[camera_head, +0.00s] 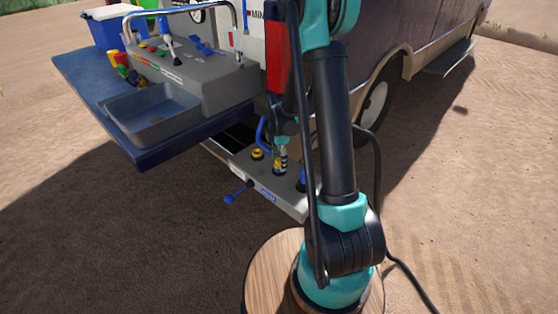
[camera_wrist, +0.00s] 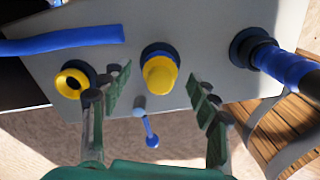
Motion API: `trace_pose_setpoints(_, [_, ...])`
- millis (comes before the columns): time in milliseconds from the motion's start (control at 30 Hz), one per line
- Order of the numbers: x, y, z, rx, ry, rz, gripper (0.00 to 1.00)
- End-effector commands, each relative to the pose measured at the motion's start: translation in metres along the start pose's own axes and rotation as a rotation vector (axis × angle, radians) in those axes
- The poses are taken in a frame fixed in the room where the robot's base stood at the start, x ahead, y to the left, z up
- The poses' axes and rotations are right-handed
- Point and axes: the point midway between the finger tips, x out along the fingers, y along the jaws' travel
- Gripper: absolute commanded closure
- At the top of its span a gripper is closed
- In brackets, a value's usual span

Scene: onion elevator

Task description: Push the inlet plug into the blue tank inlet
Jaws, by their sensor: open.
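A grey panel (camera_head: 240,164) (camera_wrist: 215,60) juts from the vehicle's side. In the wrist view, a yellow plug (camera_wrist: 160,76) stands at a blue-ringed inlet (camera_wrist: 158,49) in the middle of the panel. How deep it sits cannot be told. In the head view my gripper (camera_head: 281,155) is down at the panel, partly hiding the plug.
A blue hose (camera_wrist: 285,65) joins the panel at the right, and a blue pipe (camera_wrist: 62,40) crosses at upper left. A blue-handled lever (camera_wrist: 150,130) sticks out in front. In the head view, a sink (camera_head: 150,112) on a blue shelf (camera_head: 85,85) stands at upper left.

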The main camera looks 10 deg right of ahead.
Motion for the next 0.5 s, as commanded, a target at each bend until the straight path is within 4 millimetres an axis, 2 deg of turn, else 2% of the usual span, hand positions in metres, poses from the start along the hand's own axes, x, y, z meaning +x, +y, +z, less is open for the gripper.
trace_pose_setpoints(167, [-0.013, 0.000, 0.000, 0.000, 0.000, 0.000, 0.39])
trace_pose_setpoints(500, [-0.072, 0.000, 0.000, 0.000, 0.000, 0.000, 0.39])
